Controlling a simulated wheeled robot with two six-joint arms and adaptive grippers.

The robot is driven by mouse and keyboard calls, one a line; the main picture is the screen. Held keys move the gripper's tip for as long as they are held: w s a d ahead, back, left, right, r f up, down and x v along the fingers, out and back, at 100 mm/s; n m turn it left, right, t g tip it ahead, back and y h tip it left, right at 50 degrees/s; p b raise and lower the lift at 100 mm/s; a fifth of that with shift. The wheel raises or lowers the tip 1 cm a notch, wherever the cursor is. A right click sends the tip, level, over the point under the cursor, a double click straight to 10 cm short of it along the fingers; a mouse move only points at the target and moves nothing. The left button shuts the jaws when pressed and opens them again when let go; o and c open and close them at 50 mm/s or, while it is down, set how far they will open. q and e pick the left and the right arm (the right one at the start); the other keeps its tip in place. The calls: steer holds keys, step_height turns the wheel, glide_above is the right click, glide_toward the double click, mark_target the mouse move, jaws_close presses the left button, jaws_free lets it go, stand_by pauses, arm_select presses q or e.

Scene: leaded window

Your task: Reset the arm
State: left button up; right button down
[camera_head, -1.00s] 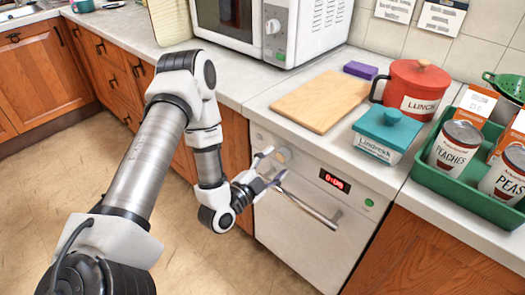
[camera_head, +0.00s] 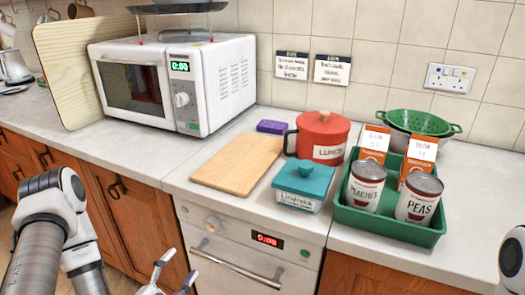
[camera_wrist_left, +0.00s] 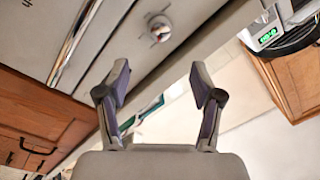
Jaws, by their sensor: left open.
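My left gripper (camera_head: 170,274) is at the bottom edge of the head view, in front of the dishwasher-like appliance (camera_head: 230,255) under the counter. It is open and empty. The left wrist view shows its two fingers (camera_wrist_left: 158,90) spread apart with nothing between them. My left arm comes in at the lower left, partly cut off by the frame. A white link at the right edge of the head view is my right arm; its gripper is out of view.
On the counter stand a microwave (camera_head: 225,85), a wooden board (camera_head: 240,163), a red pot (camera_head: 322,137), a teal-lidded box (camera_head: 303,187) and a green tray (camera_head: 385,227) with cans and cartons. A handle (camera_head: 236,268) juts from the appliance front. The counter's front strip is clear.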

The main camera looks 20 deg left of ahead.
arm_select(q)
steer(key=w+d+r+m+g+h+p, duration=0.2)
steer(key=d+m+h+p, duration=0.25)
steer(key=d, duration=0.35)
steer(key=s+d+f+n+g+p, duration=0.2)
steer(key=s+d+f+g+p, duration=0.15)
steer(key=d+f+g, duration=0.35)
steer(key=s+a+f+n+g+y, duration=0.2)
steer(key=s+a+f+n+g, duration=0.1)
steer(key=s+n, duration=0.3)
steer(key=s+a+f+n+g+y, duration=0.2)
steer(key=s+f+n+g+y, duration=0.1)
steer(key=s+f+n+g, duration=0.3)
steer(key=shift+s+a+f+n+g+b, duration=0.3)
steer(key=shift+s+n, duration=0.35)
steer(key=shift+s, duration=0.5)
